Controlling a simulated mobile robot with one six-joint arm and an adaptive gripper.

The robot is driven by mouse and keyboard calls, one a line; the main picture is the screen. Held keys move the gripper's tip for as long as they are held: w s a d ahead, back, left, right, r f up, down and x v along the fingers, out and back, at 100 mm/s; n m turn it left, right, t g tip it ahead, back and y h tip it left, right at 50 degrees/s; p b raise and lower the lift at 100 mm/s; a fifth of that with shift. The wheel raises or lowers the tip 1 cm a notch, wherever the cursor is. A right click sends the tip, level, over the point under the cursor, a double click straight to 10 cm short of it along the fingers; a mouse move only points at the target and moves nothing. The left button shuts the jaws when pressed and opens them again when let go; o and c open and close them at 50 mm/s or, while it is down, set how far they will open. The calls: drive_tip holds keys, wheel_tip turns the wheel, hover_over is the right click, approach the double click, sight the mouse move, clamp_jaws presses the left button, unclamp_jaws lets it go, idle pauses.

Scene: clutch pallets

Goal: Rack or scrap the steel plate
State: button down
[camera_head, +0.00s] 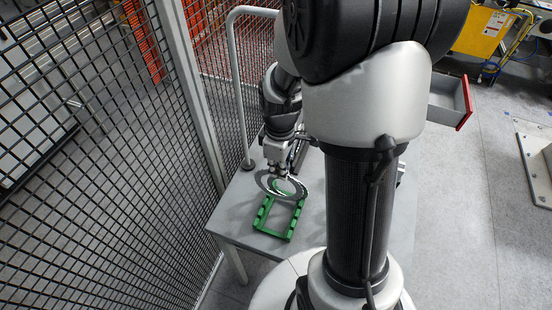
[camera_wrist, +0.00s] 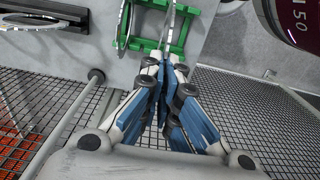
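The steel plate (camera_head: 264,186) is a thin grey ring, tilted in the head view, at the end of my gripper (camera_head: 283,172). In the wrist view my gripper (camera_wrist: 166,62) has its fingers close together around the lower edge of the plate (camera_wrist: 171,22), which shows nearly edge-on. The green rack (camera_head: 265,229) lies on the grey table below and in front of the gripper. It also shows in the wrist view (camera_wrist: 143,43), with the held plate across its right part. Whether the plate touches the rack cannot be told. Another thin ring (camera_wrist: 124,24) stands at the rack's left side.
The grey table (camera_head: 232,215) has bare room around the rack. A black mesh fence (camera_head: 110,190) runs close along its left. A dark holder with a ring-like part (camera_wrist: 42,20) lies at the wrist view's upper left. An open drawer (camera_head: 449,103) stands at the right.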

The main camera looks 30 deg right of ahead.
wheel_tip(320, 180, down, 12)
drive_tip(key=b, duration=1)
drive_tip(key=shift+s+f, duration=0.2)
drive_tip(key=shift+s, duration=0.1)
drive_tip(key=shift+a, duration=0.1)
idle(0.3)
drive_tip(key=c, duration=1.7)
unclamp_jaws()
drive_tip(key=shift+r, duration=0.1)
wheel_tip(320, 180, up, 8)
drive_tip(key=p, duration=0.6)
